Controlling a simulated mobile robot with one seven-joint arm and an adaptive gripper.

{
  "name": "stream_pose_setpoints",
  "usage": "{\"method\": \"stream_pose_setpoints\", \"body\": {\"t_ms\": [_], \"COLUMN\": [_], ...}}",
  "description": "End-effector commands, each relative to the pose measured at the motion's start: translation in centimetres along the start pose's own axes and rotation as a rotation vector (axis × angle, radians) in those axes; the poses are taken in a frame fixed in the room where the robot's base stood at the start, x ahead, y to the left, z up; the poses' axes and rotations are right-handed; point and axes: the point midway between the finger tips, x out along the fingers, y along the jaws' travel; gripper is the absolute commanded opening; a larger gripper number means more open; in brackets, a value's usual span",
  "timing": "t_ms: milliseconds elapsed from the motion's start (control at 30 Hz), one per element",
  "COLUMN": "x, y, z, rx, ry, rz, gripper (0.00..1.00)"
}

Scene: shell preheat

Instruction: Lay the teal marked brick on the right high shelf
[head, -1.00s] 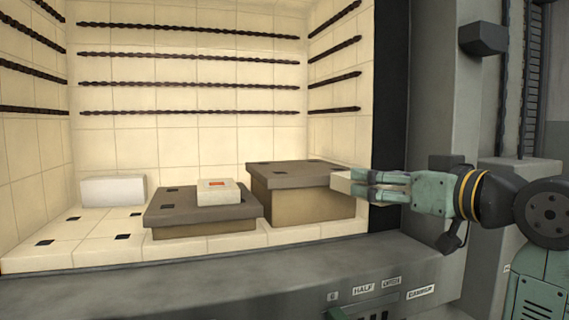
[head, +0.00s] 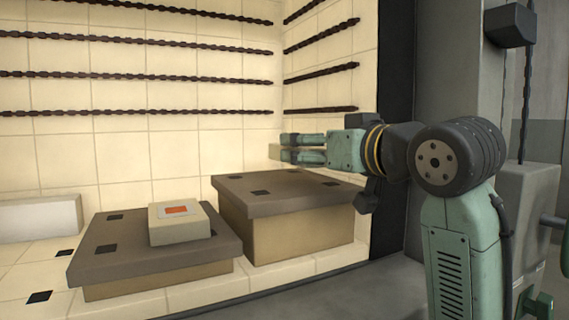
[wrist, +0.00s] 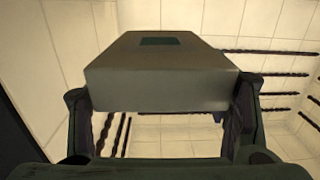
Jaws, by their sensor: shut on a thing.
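The teal marked brick (wrist: 160,77) fills the middle of the wrist view, a pale block with a dark teal square on its top face. My gripper (head: 290,148) is shut on it, one finger on each side. In the head view only a small pale end of the brick (head: 274,152) shows past the fingertips. My gripper holds it in the air above the right high shelf (head: 262,186), a grey-brown slab on a tan block. The shelf's visible top is bare, with dark square holes.
A lower shelf (head: 120,262) stands to the left, with an orange-marked brick (head: 180,223) on it. A plain white block (head: 40,214) lies at the far left. Dark twisted heating coils (head: 130,77) line the back and right walls. A dark door edge (head: 395,90) stands at the right.

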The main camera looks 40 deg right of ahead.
Motion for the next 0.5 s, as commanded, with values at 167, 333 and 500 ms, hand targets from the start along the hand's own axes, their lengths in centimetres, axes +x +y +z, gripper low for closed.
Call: {"method": "stream_pose_setpoints", "body": {"t_ms": [167,333,500], "x": [4.6,7.2,7.8], "y": [-0.7,-1.0,-1.1], "z": [0.0,0.1,0.7], "rx": [0.0,0.0,0.0], "ry": [-0.001,0.001,0.002], "rz": [-0.002,-0.001,0.001], "gripper": [0.32,0.32,0.32]}}
